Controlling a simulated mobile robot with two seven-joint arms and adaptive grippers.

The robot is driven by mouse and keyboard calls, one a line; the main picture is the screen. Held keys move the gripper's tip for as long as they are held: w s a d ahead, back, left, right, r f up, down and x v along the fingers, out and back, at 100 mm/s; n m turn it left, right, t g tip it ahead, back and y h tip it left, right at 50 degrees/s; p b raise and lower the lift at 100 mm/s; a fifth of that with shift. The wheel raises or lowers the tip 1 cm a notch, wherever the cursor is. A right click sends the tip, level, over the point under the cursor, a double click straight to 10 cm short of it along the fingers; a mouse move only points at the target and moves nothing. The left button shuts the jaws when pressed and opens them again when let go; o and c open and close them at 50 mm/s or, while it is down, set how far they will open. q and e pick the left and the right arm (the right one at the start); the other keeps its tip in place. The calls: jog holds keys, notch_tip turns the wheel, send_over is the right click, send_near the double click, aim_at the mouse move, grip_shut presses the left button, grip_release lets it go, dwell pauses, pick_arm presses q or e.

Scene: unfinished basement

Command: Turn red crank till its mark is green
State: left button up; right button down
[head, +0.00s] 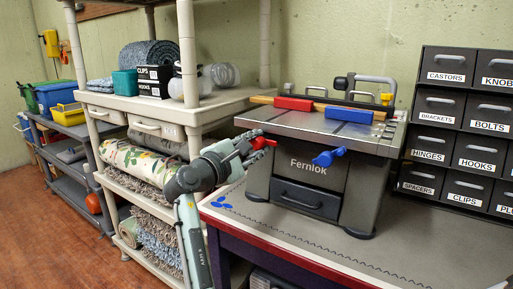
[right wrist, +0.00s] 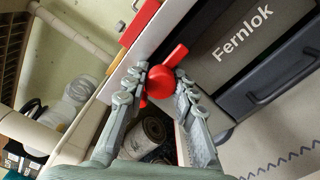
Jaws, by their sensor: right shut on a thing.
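The red crank (head: 262,142) is on the left front of a grey Fernlok bench machine (head: 325,172). My right gripper (head: 246,146) reaches it from the left and is shut on it. In the right wrist view, the red crank (right wrist: 161,83) sits between the two fingertips of my right gripper (right wrist: 160,92), with a red arm sticking out up and to the right. The fingers hide part of the crank. I cannot make out its mark in either view. My left gripper is not in view.
A blue crank (head: 329,157) is on the machine's front, right of the red one. Red and blue blocks lie on its top. Labelled drawers (head: 465,130) stand at right. A beige shelf (head: 190,105) stands close on the left. The grey bench top (head: 400,255) is clear in front.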

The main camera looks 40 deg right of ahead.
jog(key=m+b, duration=0.3)
jog(key=m, duration=0.2)
jog(key=shift+f+m, duration=0.1)
jog(key=shift+m, duration=0.3)
pick_arm(q)
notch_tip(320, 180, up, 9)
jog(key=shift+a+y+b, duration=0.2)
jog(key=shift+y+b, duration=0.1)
jog(key=shift+b, duration=0.1)
pick_arm(e)
jog(key=shift+m, duration=0.8)
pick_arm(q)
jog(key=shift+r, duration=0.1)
pick_arm(e)
jog(key=c, duration=1.2)
grip_release()
jog(key=v, duration=1.2)
